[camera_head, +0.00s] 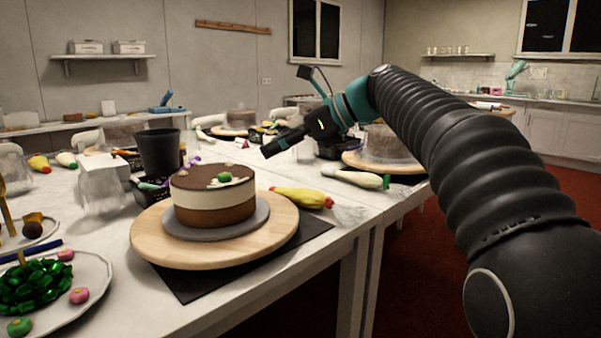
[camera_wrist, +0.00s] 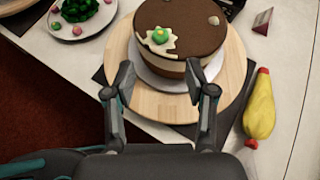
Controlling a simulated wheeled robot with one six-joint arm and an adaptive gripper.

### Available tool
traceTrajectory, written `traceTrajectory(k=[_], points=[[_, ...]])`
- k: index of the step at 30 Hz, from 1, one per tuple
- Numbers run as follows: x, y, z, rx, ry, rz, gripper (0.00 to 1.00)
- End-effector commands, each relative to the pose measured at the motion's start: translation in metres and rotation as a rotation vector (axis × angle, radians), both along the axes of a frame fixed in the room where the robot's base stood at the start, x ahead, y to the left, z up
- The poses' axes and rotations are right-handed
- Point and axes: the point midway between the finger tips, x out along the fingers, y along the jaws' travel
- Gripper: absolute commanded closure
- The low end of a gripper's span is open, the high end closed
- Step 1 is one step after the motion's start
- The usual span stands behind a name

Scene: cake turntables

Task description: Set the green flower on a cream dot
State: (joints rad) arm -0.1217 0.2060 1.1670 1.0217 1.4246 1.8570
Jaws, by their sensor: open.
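The green flower (camera_head: 224,177) sits on top of the round cake (camera_head: 213,197), which has brown and cream layers. In the wrist view the green flower (camera_wrist: 160,36) has a yellow centre and rests on a splayed cream dot (camera_wrist: 164,45). Another small cream dot (camera_wrist: 213,20) lies apart on the cake top. My gripper (camera_wrist: 160,78) is open and empty, its two fingers apart near the cake's edge and clear of the flower. In the head view my gripper (camera_head: 281,144) hangs above and to the right of the cake.
The cake stands on a grey board on a wooden turntable (camera_head: 150,238) over a dark mat. A yellow piping bag (camera_head: 297,197) lies to its right. A plate (camera_head: 95,272) with a green bow and small flowers is front left. A black cup (camera_head: 158,152) stands behind.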

Motion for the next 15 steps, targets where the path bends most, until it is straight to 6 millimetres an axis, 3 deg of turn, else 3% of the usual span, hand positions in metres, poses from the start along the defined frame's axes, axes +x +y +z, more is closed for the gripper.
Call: traceTrajectory(k=[10, 15], points=[[-0.006, -0.007, -0.005, -0.033, -0.044, 0.003, 0.45], [-0.037, -0.039, -0.033, -0.202, -0.245, 0.043, 0.45]])
